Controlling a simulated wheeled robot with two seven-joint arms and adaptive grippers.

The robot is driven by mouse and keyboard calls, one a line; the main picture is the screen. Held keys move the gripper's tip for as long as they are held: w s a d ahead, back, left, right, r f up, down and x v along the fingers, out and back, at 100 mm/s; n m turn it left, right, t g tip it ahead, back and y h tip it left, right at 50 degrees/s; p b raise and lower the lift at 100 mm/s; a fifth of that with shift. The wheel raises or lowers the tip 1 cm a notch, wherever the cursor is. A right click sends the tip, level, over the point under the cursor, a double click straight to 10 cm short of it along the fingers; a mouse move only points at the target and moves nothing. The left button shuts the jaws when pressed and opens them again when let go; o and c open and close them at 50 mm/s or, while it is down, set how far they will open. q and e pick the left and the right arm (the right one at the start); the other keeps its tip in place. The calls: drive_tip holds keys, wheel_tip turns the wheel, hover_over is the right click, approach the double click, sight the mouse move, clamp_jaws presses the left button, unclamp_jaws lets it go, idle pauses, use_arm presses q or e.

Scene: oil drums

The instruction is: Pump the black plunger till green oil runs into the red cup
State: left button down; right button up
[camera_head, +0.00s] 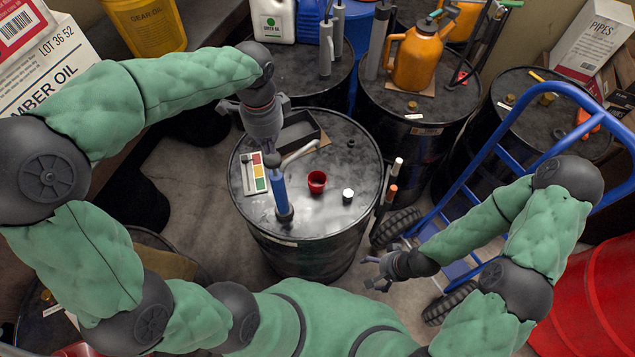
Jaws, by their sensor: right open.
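A hand pump with a blue barrel (279,190) stands upright on the central black drum (335,215). Its black plunger (272,161) is at the top of the barrel. A pale spout (300,152) runs from the pump toward the upper right. The red cup (317,181) stands on the drum to the right of the barrel; no green oil is visible in it. My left gripper (267,142) is directly above the plunger, pointing down, its fingertips at or very near it; its grip is unclear. My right gripper (372,271) is open and empty, right of the drum's lower side.
A colour-patched card (255,173), a black tray (296,133) and a small white-topped bottle (348,195) share the drum top. A blue hand truck (450,220) stands at right. Other drums with an orange jug (418,58) stand behind.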

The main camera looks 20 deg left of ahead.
sight(272, 158)
use_arm(q)
drive_tip(key=shift+f, duration=0.1)
drive_tip(key=shift+f+b, duration=2.25)
drive_tip(key=shift+f, duration=1.1)
drive_tip(key=shift+r, duration=0.1)
wheel_tip(272, 158, up, 7)
drive_tip(key=p, duration=0.5)
drive_tip(key=shift+p, duration=0.3)
wheel_tip(272, 158, up, 5)
drive_tip(key=p, duration=0.4)
